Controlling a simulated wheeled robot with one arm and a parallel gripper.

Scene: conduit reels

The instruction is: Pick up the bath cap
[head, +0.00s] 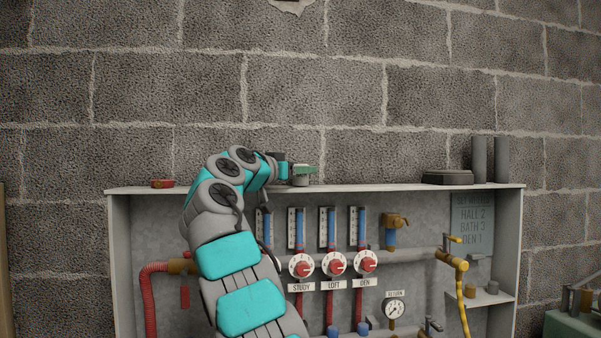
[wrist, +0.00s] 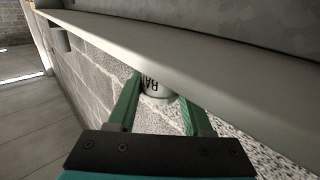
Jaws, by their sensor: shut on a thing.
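The bath cap (wrist: 156,90) is a small pale grey cylinder with dark letters starting "BA"; the rest of the word is hidden. It sits between the green fingers of my gripper (wrist: 160,88) in the wrist view, and the fingers are shut on it. In the head view my gripper (head: 302,170) is at the top of the grey cabinet, right of my arm. The cap (head: 300,181) shows there just below the fingers. I cannot tell whether it touches the cabinet top.
The cabinet top (head: 380,187) carries a small red piece (head: 163,184) at left, a dark block (head: 447,178) and two grey tubes (head: 479,160) at right. Below are red-knobbed valves (head: 333,264), a gauge (head: 394,309) and a sign (head: 473,225). A block wall stands behind.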

